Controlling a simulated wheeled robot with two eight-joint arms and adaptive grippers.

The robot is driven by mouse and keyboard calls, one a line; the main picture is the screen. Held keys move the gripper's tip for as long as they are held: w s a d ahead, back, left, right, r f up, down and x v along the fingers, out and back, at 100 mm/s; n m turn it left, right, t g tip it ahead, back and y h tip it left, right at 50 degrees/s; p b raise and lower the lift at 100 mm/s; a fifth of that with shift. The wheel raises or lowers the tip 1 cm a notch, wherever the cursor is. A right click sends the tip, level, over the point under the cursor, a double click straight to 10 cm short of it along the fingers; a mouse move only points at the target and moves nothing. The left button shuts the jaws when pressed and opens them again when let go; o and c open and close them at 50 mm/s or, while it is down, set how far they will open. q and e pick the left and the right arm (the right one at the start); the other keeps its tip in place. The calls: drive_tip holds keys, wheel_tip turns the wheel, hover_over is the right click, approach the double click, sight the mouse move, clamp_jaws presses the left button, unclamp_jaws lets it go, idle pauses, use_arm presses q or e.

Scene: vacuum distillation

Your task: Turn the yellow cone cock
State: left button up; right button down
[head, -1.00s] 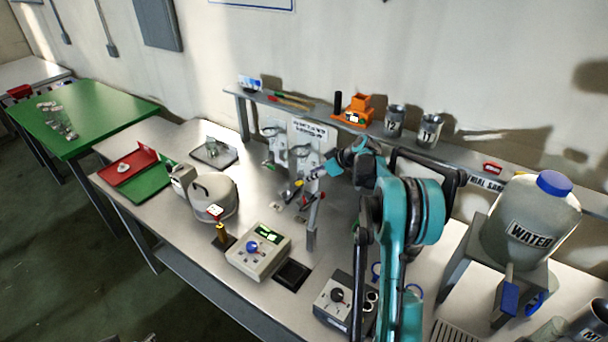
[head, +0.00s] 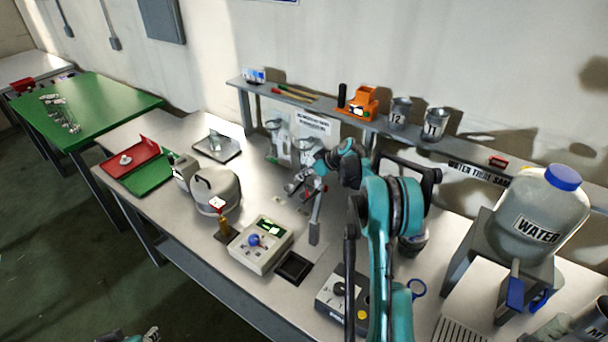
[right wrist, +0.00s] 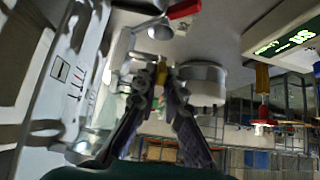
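The yellow cone cock shows in the right wrist view (right wrist: 162,73) as a small yellow piece at the tips of my right gripper (right wrist: 158,82). The two fingers lie on either side of it with little room. I cannot tell whether they press on it. In the head view my right gripper (head: 304,184) is at the glassware beside the upright metal post, and it hides the yellow cock. A red-handled part (right wrist: 184,9) is near the fingertips in the right wrist view. My left gripper (head: 148,335) only just shows at the bottom edge, and its fingers are unclear.
A round lidded pot (head: 216,190) and a control box (head: 262,245) with a blue knob stand in front left of the glassware. Behind is a shelf (head: 310,105) with an orange device (head: 362,101). A water jug (head: 540,215) stands at the right.

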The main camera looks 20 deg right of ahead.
drive_tip(key=shift+s+d+f+t+b, duration=0.15)
drive_tip(key=shift+f+t+b, duration=0.15)
drive_tip(key=shift+b, duration=0.25)
drive_tip(key=f+t+y+b, duration=0.1)
drive_tip(key=t+b, duration=0.1)
drive_tip(key=b, duration=0.1)
drive_tip(key=s+f+t+y+b, duration=0.1)
drive_tip(key=t+b, duration=0.1)
drive_tip(key=b, duration=0.2)
drive_tip(key=f+t+y+b, duration=0.1)
drive_tip(key=t+b, duration=0.1)
drive_tip(key=b, duration=0.1)
drive_tip(key=shift+s+d+f+y, duration=0.1)
drive_tip(key=shift+s+d+y, duration=0.15)
drive_tip(key=shift+d+y, duration=0.15)
drive_tip(key=shift+t+y+b, duration=0.4)
drive_tip(key=shift+t+b, duration=0.2)
drive_tip(key=shift+b, duration=0.5)
drive_tip(key=c, duration=1.6)
unclamp_jaws()
